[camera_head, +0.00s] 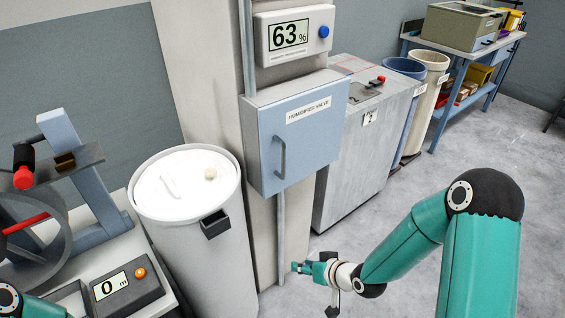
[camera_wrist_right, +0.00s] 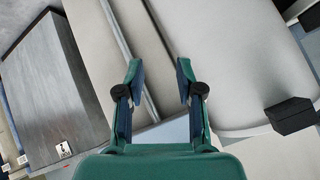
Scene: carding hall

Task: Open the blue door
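The blue door (camera_head: 301,137), labelled HUMIDIFIER VALVE, is the front of a light blue wall cabinet on the pale column. It looks closed. Its vertical grey bar handle (camera_head: 280,157) is on the door's left side. My right gripper (camera_head: 297,267) is below the door, near the vertical pipe under the cabinet, and apart from the handle. In the right wrist view its two fingers (camera_wrist_right: 159,82) are spread with nothing held between them; the pipe shows behind them. Neither door nor handle can be made out clearly there.
A white lidded bin (camera_head: 230,255) stands left of the column. A grey metal cabinet (camera_head: 362,150) stands to the right, with blue and cream bins beyond. A wheel device and a scale (camera_head: 122,291) sit at lower left. A humidity display (camera_head: 293,36) hangs above the door.

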